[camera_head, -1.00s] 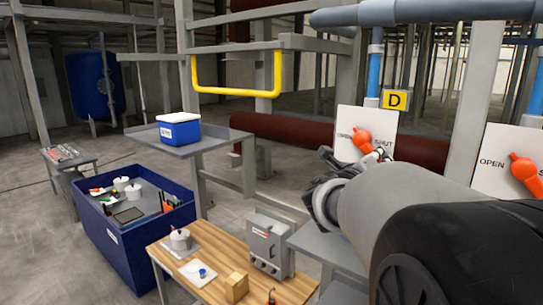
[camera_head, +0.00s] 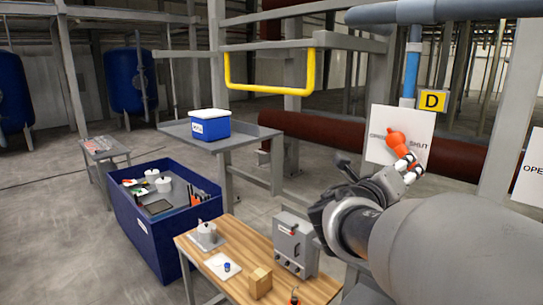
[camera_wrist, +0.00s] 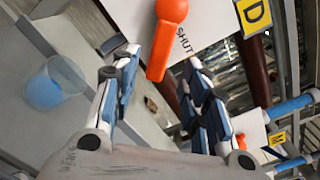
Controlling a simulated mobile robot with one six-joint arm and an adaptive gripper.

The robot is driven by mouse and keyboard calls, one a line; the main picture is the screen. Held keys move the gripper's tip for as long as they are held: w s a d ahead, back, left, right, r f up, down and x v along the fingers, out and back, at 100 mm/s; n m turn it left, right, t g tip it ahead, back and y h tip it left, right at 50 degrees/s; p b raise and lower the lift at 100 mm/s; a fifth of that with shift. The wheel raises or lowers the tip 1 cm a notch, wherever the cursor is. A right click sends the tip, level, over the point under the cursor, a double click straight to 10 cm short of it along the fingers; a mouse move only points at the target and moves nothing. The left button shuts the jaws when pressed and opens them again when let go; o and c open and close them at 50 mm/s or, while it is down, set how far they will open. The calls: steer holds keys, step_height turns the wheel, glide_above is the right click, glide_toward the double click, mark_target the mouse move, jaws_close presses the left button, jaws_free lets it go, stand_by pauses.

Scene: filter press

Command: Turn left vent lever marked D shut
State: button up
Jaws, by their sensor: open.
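The orange vent lever (camera_head: 397,141) is on a white panel (camera_head: 381,121) printed OPEN at left and SHUT at right. A yellow sign marked D (camera_head: 432,100) is above the panel's right side. The handle slants down and right, its lower end partly hidden by my gripper (camera_head: 409,170). In the wrist view the lever (camera_wrist: 168,35) reaches down between the open fingers of my gripper (camera_wrist: 158,85), with SHUT printed to its right. I cannot tell whether a finger touches it. The D sign (camera_wrist: 257,14) also shows there.
A second white panel (camera_head: 529,176) stands at the right edge. A wooden bench (camera_head: 232,258) with a grey box (camera_head: 295,246) is below and left. A yellow rail (camera_head: 270,91), a blue bin (camera_head: 150,232) and a grey table (camera_head: 240,140) are further left.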

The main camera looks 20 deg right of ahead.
steer(key=shift+v, duration=2.6)
